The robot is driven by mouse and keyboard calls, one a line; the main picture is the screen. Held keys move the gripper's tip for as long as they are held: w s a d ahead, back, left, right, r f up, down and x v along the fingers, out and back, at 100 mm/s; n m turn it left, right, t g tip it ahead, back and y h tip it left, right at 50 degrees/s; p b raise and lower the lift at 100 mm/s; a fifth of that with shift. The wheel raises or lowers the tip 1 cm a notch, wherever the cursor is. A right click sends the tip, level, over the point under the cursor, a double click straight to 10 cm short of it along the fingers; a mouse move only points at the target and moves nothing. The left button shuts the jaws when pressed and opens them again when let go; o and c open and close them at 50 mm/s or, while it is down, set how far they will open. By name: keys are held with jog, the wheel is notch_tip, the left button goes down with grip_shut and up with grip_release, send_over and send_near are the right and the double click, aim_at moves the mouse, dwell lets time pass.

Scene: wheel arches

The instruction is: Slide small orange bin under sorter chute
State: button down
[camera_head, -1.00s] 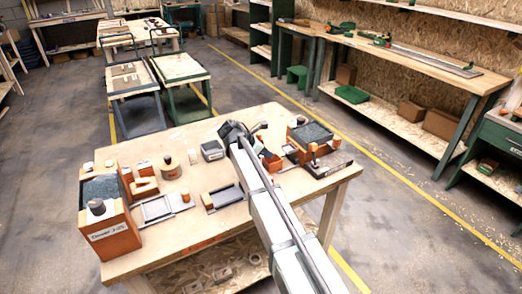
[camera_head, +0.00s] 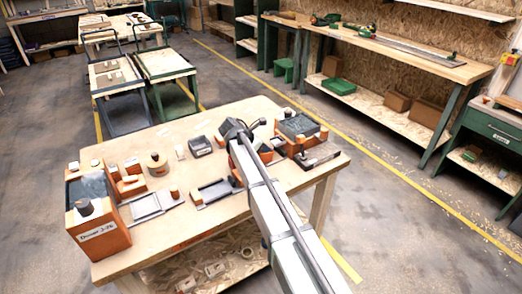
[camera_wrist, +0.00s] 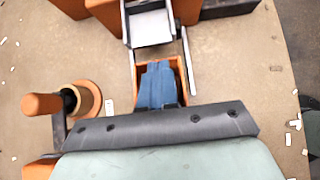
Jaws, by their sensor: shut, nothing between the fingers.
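In the wrist view a small orange bin (camera_wrist: 180,68) sits on the tabletop, open at the top, with a thin grey rail along its right side. The pale chute (camera_wrist: 150,28) slopes down just beyond the bin, between orange body parts of the sorter (camera_wrist: 105,14). My gripper (camera_wrist: 157,66) is shut and empty. Its blue fingers are over or inside the bin and hide much of its interior and near wall; I cannot tell whether they touch it. In the head view my arm hides the fingertips and most of this spot.
An orange handle (camera_wrist: 40,104) and a round orange ring stand close left of the fingers. On the table (camera_head: 200,235) are a large orange dowel box (camera_head: 98,240), trays and blocks at left, and a grey-topped orange box (camera_head: 298,124) at right. The front tabletop is mostly clear.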

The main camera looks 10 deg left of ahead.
jog(key=shift+w+d, duration=0.4)
jog(key=s+a+r, duration=0.7)
jog(key=s+a, duration=0.2)
jog(key=a, duration=0.1)
jog(key=x, duration=0.9)
jog(key=shift+w+d+f, duration=0.1)
jog(key=shift+d+f, duration=0.2)
jog(key=shift+w, duration=0.1)
jog(key=shift+w+d, duration=1.1)
jog(key=shift+d, duration=0.1)
